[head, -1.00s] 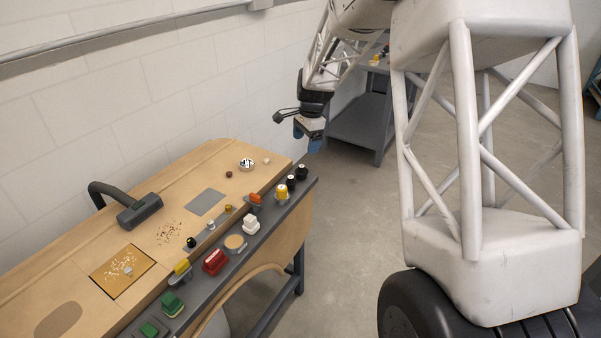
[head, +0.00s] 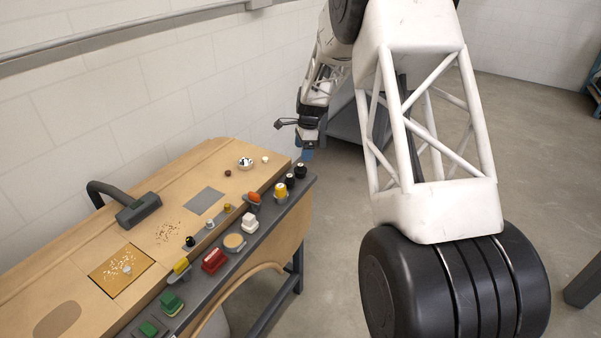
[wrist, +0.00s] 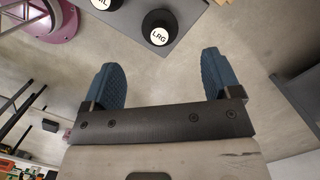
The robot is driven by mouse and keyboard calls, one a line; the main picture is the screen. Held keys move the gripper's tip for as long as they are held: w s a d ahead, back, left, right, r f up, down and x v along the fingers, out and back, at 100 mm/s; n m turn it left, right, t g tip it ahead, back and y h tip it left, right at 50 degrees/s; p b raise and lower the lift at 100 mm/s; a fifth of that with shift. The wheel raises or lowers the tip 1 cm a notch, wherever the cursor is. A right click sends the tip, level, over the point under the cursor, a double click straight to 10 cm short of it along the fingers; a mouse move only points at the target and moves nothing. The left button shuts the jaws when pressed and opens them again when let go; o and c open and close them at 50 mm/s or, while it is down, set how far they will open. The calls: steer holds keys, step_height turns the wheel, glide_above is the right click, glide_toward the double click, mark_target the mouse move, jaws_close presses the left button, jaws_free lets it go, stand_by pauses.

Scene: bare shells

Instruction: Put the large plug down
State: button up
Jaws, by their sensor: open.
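The large plug is black with a round white top marked LRG; it shows in the wrist view (wrist: 159,28) near the corner of a grey ledge. In the head view it appears to be the end black plug (head: 301,170), standing on the ledge. A similar black plug (wrist: 103,3), its label partly cut off, stands beside it. My gripper (wrist: 162,75) has its two blue fingers wide apart with nothing between them. The LRG plug lies beyond the fingertips, apart from them. In the head view my gripper (head: 307,154) is just behind the ledge's far end.
The grey ledge (head: 262,232) runs along the wooden bench (head: 160,200) and carries several coloured plugs and blocks. A dark-handled tool (head: 138,210) lies on the bench. A white dish (head: 245,163) and small balls sit near its far end. Open floor lies right of the ledge.

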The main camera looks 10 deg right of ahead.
mark_target(301, 165)
steer(key=shift+a+f, duration=0.2)
steer(key=shift+f, duration=1.1)
steer(key=shift+a+f, duration=0.2)
steer(key=shift+f, duration=1.1)
steer(key=shift+a+f, duration=0.15)
steer(key=shift+f, duration=1.1)
steer(key=c, duration=1.1)
steer(key=shift+r, duration=0.15)
